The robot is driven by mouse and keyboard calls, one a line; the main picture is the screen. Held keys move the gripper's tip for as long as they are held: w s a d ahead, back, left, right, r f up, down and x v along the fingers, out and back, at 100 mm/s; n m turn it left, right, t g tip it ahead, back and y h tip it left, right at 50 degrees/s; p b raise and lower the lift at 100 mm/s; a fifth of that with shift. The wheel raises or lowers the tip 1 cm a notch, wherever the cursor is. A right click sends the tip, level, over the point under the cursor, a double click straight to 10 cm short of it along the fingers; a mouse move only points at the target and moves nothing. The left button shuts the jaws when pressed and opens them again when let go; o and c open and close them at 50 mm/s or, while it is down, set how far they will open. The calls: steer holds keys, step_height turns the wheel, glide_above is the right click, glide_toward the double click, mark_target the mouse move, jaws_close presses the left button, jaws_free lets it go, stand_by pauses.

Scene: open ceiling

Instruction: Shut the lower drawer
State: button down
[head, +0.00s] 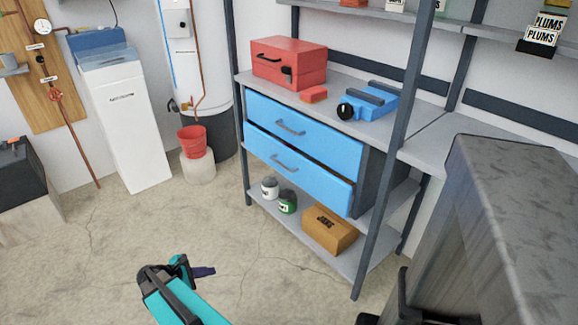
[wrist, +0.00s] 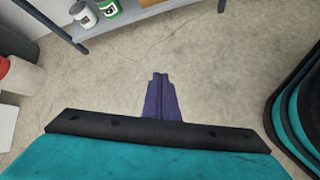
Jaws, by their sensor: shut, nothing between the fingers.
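The lower drawer (head: 296,167) is the lower of two blue drawers under the workbench in the head view. It stands out a little from the cabinet, with a dark gap along its top edge, and has a grey bar handle (head: 284,162). The upper blue drawer (head: 302,131) looks flush with the cabinet. My gripper (head: 209,271) is low over the floor, in front and to the left of the drawers, well apart from them. In the wrist view its purple fingers (wrist: 161,83) are together and empty, over bare floor. The drawers are not in the wrist view.
A shelf (head: 345,262) below the drawers holds cans and a cardboard box (head: 330,228). A grey post (head: 385,170) stands at the right front. A red bucket (head: 193,141) and white water softener (head: 125,130) are left. A large grey block (head: 510,220) fills the right. The middle floor is clear.

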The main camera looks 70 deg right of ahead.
mark_target(295, 158)
steer(key=s+d+r+n+g+h+b, duration=0.1)
steer(key=s+d+r, duration=0.3)
steer(key=d+r, duration=0.4)
steer(key=s+d+r+n+g+h+b, duration=0.1)
steer(key=s+d+r+n+g+h, duration=0.1)
steer(key=d+r, duration=0.6)
steer(key=s+d+r+n+g+h+b, duration=0.1)
steer(key=s+d+r, duration=0.4)
steer(key=d, duration=1)
step_height(295, 158, up, 4)
steer(key=shift+s+f+g+h, duration=0.15)
steer(key=shift+s+g+h, duration=0.25)
steer(key=shift+g+h, duration=0.55)
steer(key=shift+t+h, duration=0.25)
steer(key=b+x, duration=0.2)
steer(key=x, duration=1.2)
steer(key=shift+w, duration=0.1)
